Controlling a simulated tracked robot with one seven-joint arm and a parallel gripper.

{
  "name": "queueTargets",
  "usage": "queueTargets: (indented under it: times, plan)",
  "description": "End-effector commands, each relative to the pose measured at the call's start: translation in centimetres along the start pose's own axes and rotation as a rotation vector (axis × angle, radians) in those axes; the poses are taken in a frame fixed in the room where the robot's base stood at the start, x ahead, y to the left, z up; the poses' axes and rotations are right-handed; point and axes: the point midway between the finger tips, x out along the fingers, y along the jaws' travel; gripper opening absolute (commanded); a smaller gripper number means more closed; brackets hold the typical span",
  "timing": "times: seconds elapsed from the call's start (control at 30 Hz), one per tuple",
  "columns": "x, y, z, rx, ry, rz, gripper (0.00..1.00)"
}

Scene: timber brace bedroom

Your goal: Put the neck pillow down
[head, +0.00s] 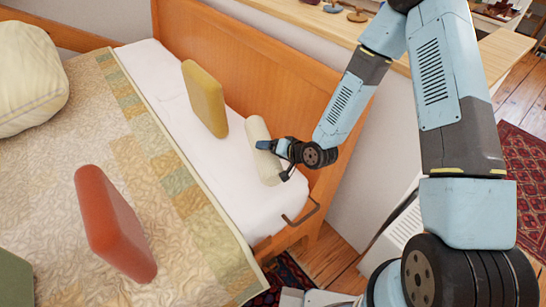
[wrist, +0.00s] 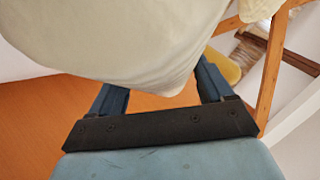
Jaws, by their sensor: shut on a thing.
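The neck pillow (head: 262,150) is a cream roll, standing tilted by the headboard at the near end of the white mattress in the head view. My gripper (head: 279,159) is shut on its right side. In the wrist view the neck pillow (wrist: 125,40) fills the upper left, between the two fingers of my gripper (wrist: 158,88). I cannot tell whether its lower end touches the mattress.
A yellow cushion (head: 205,98) stands upright to its left on the bed. A red cushion (head: 114,222) stands on the patterned quilt (head: 75,140), and a cream pillow (head: 28,78) lies far left. The wooden headboard (head: 270,82) rises close behind. White sheet (head: 245,203) lies bare in front.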

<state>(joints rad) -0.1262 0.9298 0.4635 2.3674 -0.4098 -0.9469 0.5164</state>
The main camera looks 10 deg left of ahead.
Motion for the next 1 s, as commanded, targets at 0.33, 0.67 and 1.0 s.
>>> queueTargets:
  times: [0.33, 0.67, 1.0]
  plan:
    - [3.0, 4.5, -0.7, 0.002, -0.001, 0.001, 0.38]
    - [4.4, 6.6, -0.4, 0.003, -0.003, 0.001, 0.38]
    - [5.4, 7.9, 0.5, 0.001, -0.002, 0.000, 0.38]
